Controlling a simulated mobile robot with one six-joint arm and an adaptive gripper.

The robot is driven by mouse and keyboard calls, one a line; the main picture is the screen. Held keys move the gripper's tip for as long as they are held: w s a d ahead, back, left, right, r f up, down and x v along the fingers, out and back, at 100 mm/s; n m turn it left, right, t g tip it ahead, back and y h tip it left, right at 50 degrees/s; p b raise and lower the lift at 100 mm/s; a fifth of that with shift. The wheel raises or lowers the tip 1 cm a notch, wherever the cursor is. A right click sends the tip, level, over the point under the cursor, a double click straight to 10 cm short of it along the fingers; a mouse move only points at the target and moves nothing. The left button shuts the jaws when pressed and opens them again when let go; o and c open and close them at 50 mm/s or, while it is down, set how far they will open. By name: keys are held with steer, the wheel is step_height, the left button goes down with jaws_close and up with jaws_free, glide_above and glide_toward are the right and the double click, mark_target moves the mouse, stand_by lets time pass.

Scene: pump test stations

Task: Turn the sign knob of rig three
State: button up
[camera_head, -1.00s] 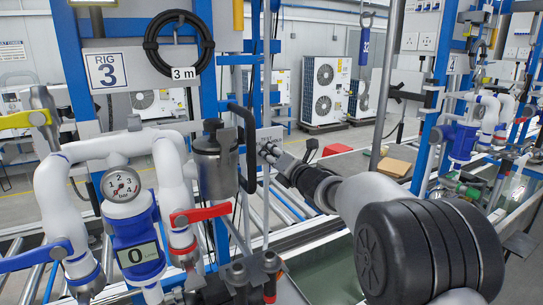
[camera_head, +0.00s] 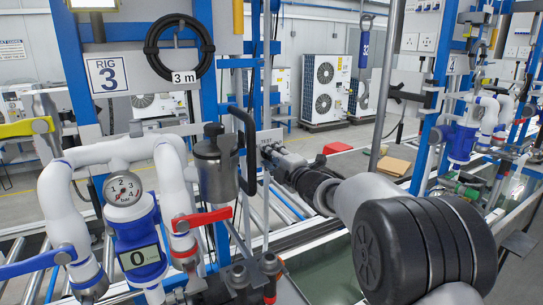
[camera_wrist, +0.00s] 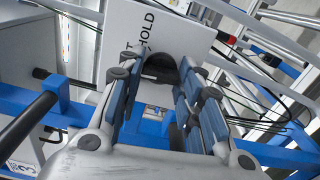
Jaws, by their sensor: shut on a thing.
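The sign of rig three is a pale plate (camera_wrist: 192,32) in the wrist view. Letters reading "HOLD" and part of another word run along it. A dark round knob (camera_wrist: 160,66) sits at its lower edge, between my fingertips. My gripper (camera_wrist: 158,80) is shut on this knob, with a blue-padded finger on each side, and the fingers partly hide it. In the head view my gripper (camera_head: 270,155) reaches in from the right to the small plate (camera_head: 269,136) beside the rig. The knob is hidden there by the fingers.
Left of my gripper stand a grey canister (camera_head: 215,165) with a black handle (camera_head: 246,150), a red lever (camera_head: 203,217), white pipes and a pressure gauge (camera_head: 123,188). The "RIG 3" sign (camera_head: 107,74) hangs above. Blue frame bars (camera_wrist: 270,152) cross beneath the fingers.

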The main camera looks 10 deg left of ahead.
steer(key=shift+m, duration=0.5)
steer(key=o, duration=1.1)
steer(key=shift+c, duration=0.2)
steer(key=v, duration=1.2)
